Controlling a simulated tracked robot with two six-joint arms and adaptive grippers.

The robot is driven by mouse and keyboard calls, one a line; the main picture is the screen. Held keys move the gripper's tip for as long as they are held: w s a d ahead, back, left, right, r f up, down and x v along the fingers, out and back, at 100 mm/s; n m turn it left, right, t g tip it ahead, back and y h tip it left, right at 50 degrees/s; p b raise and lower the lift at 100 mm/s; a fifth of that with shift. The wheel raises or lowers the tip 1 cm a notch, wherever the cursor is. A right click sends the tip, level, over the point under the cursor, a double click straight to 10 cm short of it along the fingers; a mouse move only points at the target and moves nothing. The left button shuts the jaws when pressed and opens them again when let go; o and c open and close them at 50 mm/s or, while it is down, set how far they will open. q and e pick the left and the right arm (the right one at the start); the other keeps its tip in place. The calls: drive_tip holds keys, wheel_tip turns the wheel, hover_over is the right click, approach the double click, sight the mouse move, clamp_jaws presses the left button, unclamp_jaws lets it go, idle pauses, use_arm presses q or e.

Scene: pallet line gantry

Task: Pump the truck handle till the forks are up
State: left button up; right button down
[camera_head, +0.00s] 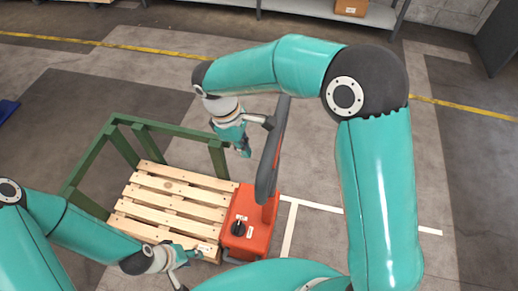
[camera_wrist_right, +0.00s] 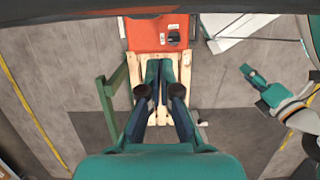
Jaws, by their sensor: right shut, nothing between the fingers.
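The pallet truck's orange-red body (camera_head: 250,228) stands at the near right end of a wooden pallet (camera_head: 165,201). It also shows at the top of the right wrist view (camera_wrist_right: 157,32). The truck handle (camera_head: 270,160), dark with red edges, rises steeply from the body. The forks are hidden at the pallet, so their height cannot be told. My right gripper (camera_head: 243,146) is shut and empty, just left of the handle in the head view; contact cannot be told. My left gripper (camera_head: 186,256) is low by the pallet's near edge; its jaw state is unclear.
A green frame (camera_head: 91,152) stands around the pallet's far and left sides. White lines mark the floor (camera_head: 289,226) right of the truck. A shelf with a cardboard box (camera_head: 351,7) stands at the back. The floor beyond the frame is clear.

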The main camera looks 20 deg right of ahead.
drive_tip(key=shift+s+d+r+p, duration=0.1)
drive_tip(key=shift+s+d+p, duration=0.05)
drive_tip(key=shift+s+d, duration=0.6)
drive_tip(key=shift+s+d+p, duration=0.15)
drive_tip(key=shift+s+d, duration=0.25)
drive_tip(key=shift+d, duration=0.5)
